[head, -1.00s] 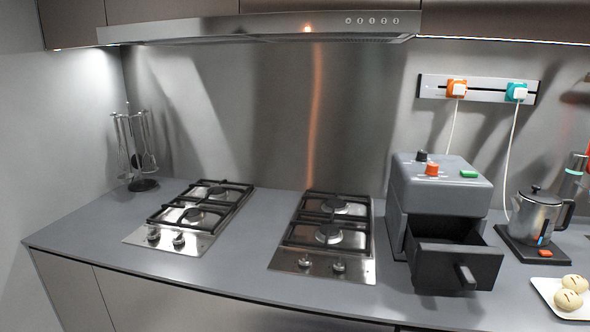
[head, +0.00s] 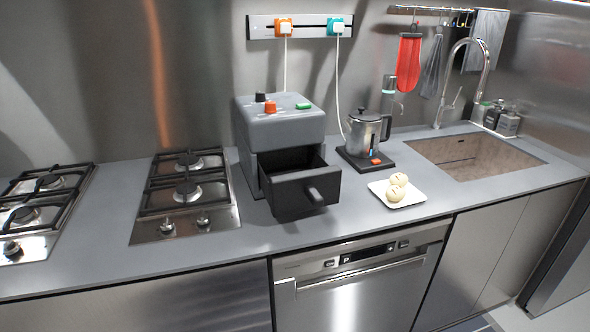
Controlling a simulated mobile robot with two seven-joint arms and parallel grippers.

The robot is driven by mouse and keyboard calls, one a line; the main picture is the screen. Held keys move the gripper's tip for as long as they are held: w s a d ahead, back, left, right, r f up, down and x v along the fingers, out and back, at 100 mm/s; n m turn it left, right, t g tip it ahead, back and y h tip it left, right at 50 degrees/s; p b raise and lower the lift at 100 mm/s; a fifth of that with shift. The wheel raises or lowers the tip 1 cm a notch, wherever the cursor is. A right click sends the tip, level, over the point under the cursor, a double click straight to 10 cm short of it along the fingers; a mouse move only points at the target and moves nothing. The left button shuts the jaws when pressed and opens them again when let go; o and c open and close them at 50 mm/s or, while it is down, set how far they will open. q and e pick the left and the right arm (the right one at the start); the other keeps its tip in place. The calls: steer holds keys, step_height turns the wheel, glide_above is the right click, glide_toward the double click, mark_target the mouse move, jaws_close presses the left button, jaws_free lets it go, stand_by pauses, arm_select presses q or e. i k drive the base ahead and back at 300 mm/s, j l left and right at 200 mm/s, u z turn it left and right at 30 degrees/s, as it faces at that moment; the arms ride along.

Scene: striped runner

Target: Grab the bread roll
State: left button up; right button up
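Two pale round bread rolls sit close together on a white square plate (head: 412,200) on the grey counter, right of the middle in the head view. One bread roll (head: 394,194) is nearer, and the other bread roll (head: 400,179) is just behind it. Neither of my grippers shows in the view.
A grey machine (head: 278,125) with its dark drawer (head: 308,190) pulled open stands left of the plate. A metal kettle (head: 366,132) on a dark base is behind the plate. The sink (head: 480,158) is at the right, gas hobs (head: 186,192) at the left. Counter front (head: 365,228) is clear.

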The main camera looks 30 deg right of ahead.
mark_target(393, 193)
steer(key=z, duration=1.6)
steer(key=u, duration=0.35)
steer(key=i+l+u, duration=0.1)
steer(key=l+u, duration=0.6)
steer(key=u, duration=0.2)
steer(key=l+u, duration=0.35)
steer(key=l, duration=0.55)
steer(key=k, duration=0.05)
